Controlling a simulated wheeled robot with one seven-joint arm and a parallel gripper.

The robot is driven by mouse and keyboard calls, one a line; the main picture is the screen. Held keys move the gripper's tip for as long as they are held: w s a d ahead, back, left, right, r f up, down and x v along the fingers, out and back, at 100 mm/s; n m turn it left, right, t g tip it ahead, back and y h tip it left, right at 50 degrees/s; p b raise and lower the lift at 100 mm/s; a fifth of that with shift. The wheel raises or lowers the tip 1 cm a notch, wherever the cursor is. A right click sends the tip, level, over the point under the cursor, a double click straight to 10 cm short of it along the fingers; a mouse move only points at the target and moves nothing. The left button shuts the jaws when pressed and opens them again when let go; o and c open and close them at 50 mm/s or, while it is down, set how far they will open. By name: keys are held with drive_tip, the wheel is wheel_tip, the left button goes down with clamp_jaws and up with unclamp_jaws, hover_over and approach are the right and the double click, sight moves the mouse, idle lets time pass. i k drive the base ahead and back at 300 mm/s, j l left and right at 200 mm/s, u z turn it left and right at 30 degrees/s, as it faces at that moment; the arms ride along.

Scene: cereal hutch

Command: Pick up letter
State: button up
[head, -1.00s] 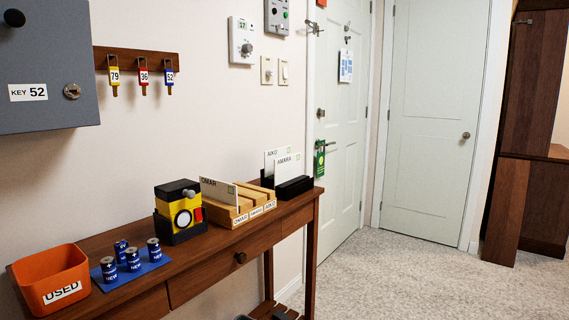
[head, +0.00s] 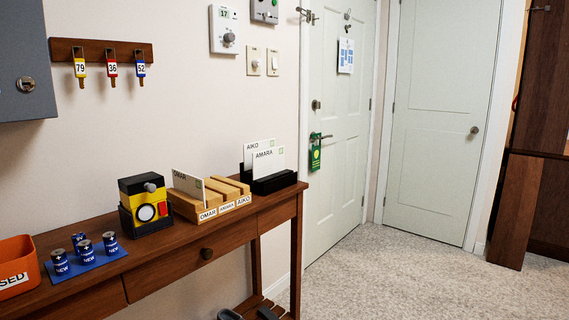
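A white letter marked AMARA (head: 268,162) stands upright in a black holder (head: 284,182) at the right end of the console table. Another letter marked AIKO (head: 258,147) stands just behind it in the same holder. A third letter, apparently marked OMAR (head: 187,187), stands in the left slot of a wooden sorter (head: 222,208) whose front labels include OMAR and AIKO. The other sorter slots look empty. My gripper is not in view.
The wooden console table (head: 78,291) also carries a yellow and black device (head: 144,205), blue batteries on a blue mat (head: 103,259) and an orange bin (head: 14,278). Keys hang above (head: 111,69). Carpet (head: 385,275) right of the table is clear.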

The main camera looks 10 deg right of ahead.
sight(266, 162)
drive_tip(key=i+l+u, duration=0.3)
drive_tip(key=l+u, duration=0.15)
drive_tip(key=l, duration=0.5)
drive_tip(key=i+l+u, duration=0.15)
drive_tip(key=l+u, duration=0.25)
drive_tip(key=l, duration=0.6)
drive_tip(key=l+u, duration=0.45)
drive_tip(key=l, duration=0.6)
